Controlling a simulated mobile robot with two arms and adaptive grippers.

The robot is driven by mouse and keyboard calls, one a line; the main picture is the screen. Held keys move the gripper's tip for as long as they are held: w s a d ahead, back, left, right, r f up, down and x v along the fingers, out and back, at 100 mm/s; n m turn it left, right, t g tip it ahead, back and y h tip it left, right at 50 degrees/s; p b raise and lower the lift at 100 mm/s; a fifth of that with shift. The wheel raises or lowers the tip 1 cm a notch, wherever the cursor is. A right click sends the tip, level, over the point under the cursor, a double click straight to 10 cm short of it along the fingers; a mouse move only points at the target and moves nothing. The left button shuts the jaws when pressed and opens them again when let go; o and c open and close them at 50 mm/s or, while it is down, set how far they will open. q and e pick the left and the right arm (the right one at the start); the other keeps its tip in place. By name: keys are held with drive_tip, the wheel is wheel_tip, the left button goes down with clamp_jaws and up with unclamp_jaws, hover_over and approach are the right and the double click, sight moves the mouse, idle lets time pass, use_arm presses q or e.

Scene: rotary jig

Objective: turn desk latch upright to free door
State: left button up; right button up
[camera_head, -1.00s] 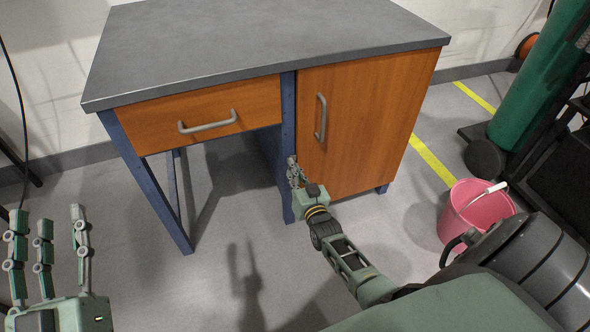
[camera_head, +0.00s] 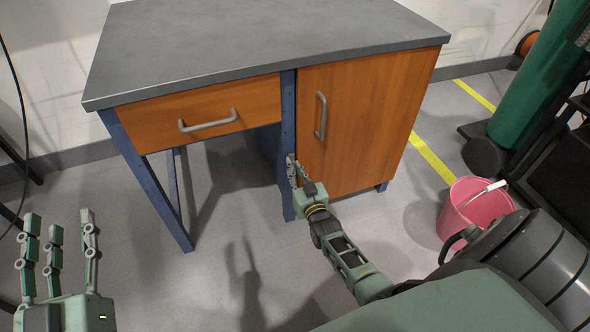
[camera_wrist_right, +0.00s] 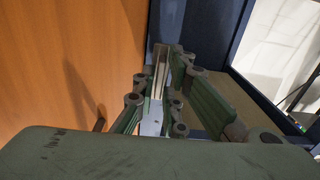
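The orange wooden door (camera_head: 362,130) of the desk is closed flush in its frame, with a grey bar handle (camera_head: 321,116). My right gripper (camera_head: 296,169) is at the blue post (camera_head: 287,122), beside the door's lower left edge. In the right wrist view, its fingers (camera_wrist_right: 166,62) point along the seam between the door (camera_wrist_right: 70,60) and the dark blue post (camera_wrist_right: 205,28). My left gripper (camera_head: 62,255) is open, empty and away from the desk.
The desk has a grey top (camera_head: 260,38) and a closed drawer (camera_head: 205,112) left of the post. The space under the drawer is open. A pink bucket (camera_head: 476,212) and a green cylinder (camera_head: 538,82) stand to the right. Floor before the desk is clear.

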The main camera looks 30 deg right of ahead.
drive_tip(key=shift+o, duration=1.2)
drive_tip(key=v, duration=1.2)
